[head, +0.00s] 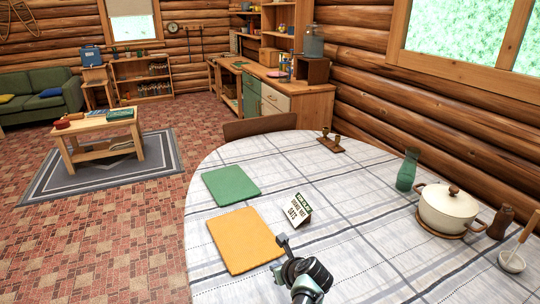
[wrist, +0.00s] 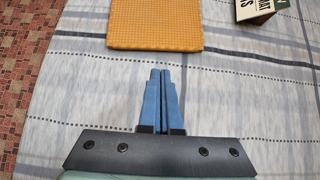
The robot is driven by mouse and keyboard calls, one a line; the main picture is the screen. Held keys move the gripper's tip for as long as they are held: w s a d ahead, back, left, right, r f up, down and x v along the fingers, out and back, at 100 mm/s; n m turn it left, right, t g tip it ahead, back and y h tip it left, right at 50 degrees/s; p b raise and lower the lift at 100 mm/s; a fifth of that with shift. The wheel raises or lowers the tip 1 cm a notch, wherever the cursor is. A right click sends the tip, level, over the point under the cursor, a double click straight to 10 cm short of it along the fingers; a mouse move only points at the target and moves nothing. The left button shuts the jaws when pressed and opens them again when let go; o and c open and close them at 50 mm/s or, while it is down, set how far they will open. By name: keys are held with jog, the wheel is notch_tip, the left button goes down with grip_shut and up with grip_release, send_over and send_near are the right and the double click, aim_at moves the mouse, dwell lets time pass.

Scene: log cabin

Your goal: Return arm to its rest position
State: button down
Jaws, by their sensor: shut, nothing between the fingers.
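My gripper (head: 284,241) is in the lower middle of the head view, over the near part of the round table (head: 340,225) with its checked white cloth. In the wrist view its two blue fingers (wrist: 161,75) are together with nothing between them. An orange placemat (head: 243,241) lies just left of the gripper in the head view; in the wrist view the placemat (wrist: 155,22) lies beyond the fingertips. A small folded card (head: 296,210) with printed words stands just beyond the gripper. My gripper appears to be above the cloth, holding nothing.
A green placemat (head: 231,186) lies farther back. On the right stand a white lidded pot (head: 447,210), a green glass vase (head: 407,170), a brown shaker (head: 500,222) and a white spoon rest (head: 511,262). A chair (head: 260,127) stands behind the table. The cloth's middle is clear.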

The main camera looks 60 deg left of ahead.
jog(key=shift+d+r, duration=0.2)
jog(key=shift+d, duration=0.05)
